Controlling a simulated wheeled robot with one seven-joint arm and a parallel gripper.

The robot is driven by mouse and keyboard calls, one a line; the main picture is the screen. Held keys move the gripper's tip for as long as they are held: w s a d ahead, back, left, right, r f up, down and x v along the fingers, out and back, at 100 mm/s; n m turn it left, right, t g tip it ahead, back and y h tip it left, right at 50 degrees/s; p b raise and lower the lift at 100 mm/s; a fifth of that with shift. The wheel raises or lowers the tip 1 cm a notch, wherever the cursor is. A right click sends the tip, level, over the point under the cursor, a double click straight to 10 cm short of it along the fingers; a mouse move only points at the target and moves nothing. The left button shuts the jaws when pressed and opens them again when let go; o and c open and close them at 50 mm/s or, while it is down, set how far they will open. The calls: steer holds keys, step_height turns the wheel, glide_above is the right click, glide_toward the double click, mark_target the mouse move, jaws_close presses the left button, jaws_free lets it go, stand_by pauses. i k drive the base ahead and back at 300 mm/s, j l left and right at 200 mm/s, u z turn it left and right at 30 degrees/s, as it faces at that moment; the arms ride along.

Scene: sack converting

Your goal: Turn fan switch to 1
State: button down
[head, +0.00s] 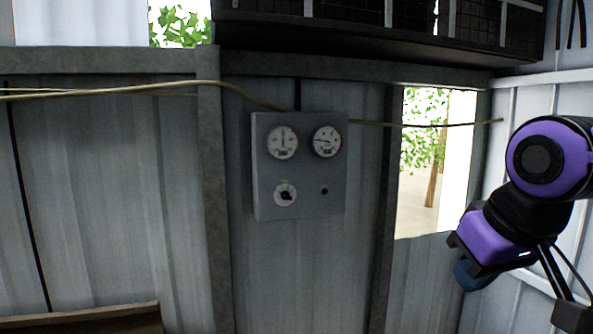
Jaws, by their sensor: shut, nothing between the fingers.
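A grey control panel (300,208) is fixed to the corrugated wall near the middle of the head view. A rotary switch with a black knob on a round white dial (285,195) sits at its lower left. The knob looks slanted, but its dial marks are too small to read, so I cannot tell its setting. My purple and black arm is at the right, well apart from the panel. I cannot make out any gripper fingers, and nothing touches the switch.
Two round gauges (283,142) (327,141) sit above the switch, and a small black hole or button (324,191) is to its right. A cable (170,86) runs along the wall. A window opening (423,165) lies between panel and arm. A dark rack (380,25) overhangs above.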

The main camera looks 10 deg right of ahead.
mark_target(284, 195)
steer(key=i+z, duration=0.2)
steer(key=i, duration=0.25)
steer(key=i+j+z, duration=0.2)
steer(key=i, duration=0.2)
